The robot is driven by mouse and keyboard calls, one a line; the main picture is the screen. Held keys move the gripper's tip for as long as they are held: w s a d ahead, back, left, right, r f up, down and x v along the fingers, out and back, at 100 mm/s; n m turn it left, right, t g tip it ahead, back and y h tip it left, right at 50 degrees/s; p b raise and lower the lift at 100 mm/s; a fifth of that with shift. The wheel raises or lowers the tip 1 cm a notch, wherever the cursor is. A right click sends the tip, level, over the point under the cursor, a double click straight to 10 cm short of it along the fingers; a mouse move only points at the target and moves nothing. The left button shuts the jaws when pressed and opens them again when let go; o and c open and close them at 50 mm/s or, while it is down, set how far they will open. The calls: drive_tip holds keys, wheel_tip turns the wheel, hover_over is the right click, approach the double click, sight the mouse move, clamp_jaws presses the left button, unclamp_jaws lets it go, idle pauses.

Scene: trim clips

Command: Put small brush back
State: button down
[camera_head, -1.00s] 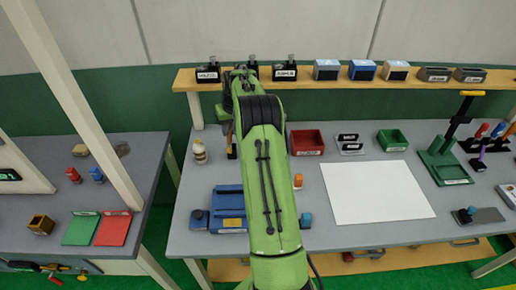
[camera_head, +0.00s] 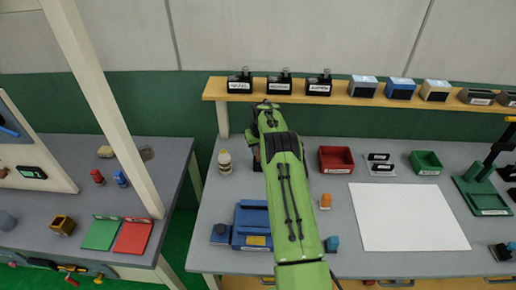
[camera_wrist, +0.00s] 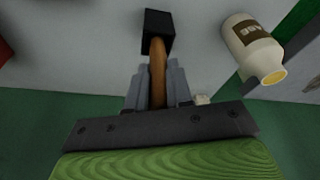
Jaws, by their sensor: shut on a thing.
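In the wrist view a brown wooden handle (camera_wrist: 158,75), which looks like the small brush, runs between the fingers of my gripper (camera_wrist: 158,68). The gripper is shut on it. The handle's far end meets a black block (camera_wrist: 157,32); I cannot tell whether this is the brush's own head or a holder. The bristles are not visible. In the head view my green arm reaches over the bench's left half and hides most of the gripper and the brush.
A cream bottle (camera_head: 224,161) stands close to the gripper, also in the wrist view (camera_wrist: 254,50). A blue case (camera_head: 250,222), red bin (camera_head: 336,160) and white sheet (camera_head: 408,216) are on the bench. A shelf (camera_head: 350,97) with labelled holders runs behind. A post (camera_head: 105,110) stands left.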

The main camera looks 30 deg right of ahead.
drive_tip(key=c, duration=1.4)
unclamp_jaws()
drive_tip(key=shift+f, duration=0.15)
drive_tip(key=shift+c, duration=0.2)
drive_tip(key=o, duration=0.4)
